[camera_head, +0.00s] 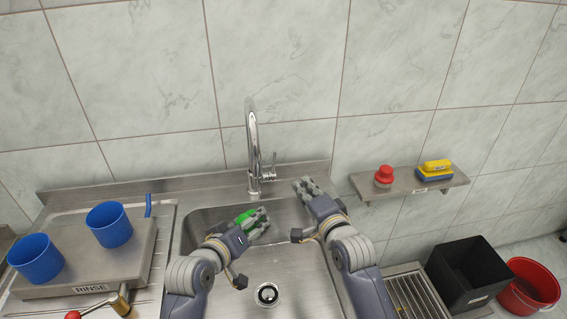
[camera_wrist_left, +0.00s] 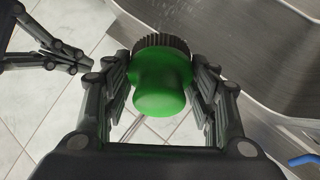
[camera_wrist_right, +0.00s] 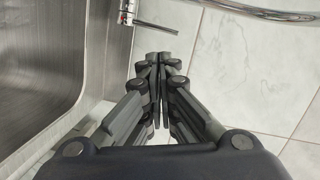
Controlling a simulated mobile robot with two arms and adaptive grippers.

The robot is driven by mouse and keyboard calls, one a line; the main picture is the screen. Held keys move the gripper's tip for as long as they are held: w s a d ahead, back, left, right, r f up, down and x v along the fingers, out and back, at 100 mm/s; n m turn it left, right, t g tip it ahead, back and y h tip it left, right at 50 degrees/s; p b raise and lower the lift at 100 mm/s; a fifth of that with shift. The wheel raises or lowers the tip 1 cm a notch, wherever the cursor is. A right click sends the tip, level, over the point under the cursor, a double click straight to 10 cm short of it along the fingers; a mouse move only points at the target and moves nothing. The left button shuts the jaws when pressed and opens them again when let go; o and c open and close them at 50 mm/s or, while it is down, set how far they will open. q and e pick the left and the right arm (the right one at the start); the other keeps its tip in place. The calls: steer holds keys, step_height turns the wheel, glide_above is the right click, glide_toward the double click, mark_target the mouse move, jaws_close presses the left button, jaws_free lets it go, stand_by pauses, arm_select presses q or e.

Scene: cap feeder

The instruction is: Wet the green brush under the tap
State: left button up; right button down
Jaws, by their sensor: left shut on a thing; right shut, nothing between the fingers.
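The green brush (camera_wrist_left: 160,80) has a rounded green handle and dark bristles. My left gripper (camera_wrist_left: 160,85) is shut on its handle. In the head view the brush (camera_head: 246,217) is held over the left part of the sink basin, left of and in front of the tap. The chrome tap (camera_head: 253,150) has a tall curved spout and a side lever; I cannot tell whether water runs. My right gripper (camera_head: 304,186) is shut and empty, just right of the tap's base; it also shows closed in the right wrist view (camera_wrist_right: 158,58).
The steel sink (camera_head: 300,280) has a drain in its floor. Two blue cups (camera_head: 109,224) stand on a rinse platform (camera_head: 70,275) at left. A wall shelf (camera_head: 410,186) holds a red-topped item and a yellow-blue sponge. A black bin (camera_head: 470,275) and red bucket (camera_head: 528,287) stand at right.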

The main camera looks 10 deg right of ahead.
steer(key=s+m, duration=0.1)
steer(key=m, duration=0.1)
glide_toward(273, 166)
steer(key=w+d+r, duration=0.1)
steer(key=w+r, duration=0.2)
steer(key=w, duration=0.3)
steer(key=shift+w+f+m+g, duration=0.2)
steer(key=shift+f+m+g, duration=0.05)
steer(key=shift+m+g, duration=0.05)
arm_select(q)
steer(key=shift+s+r, duration=0.15)
arm_select(e)
steer(key=shift+w+r, duration=0.65)
steer(key=shift+w, duration=0.3)
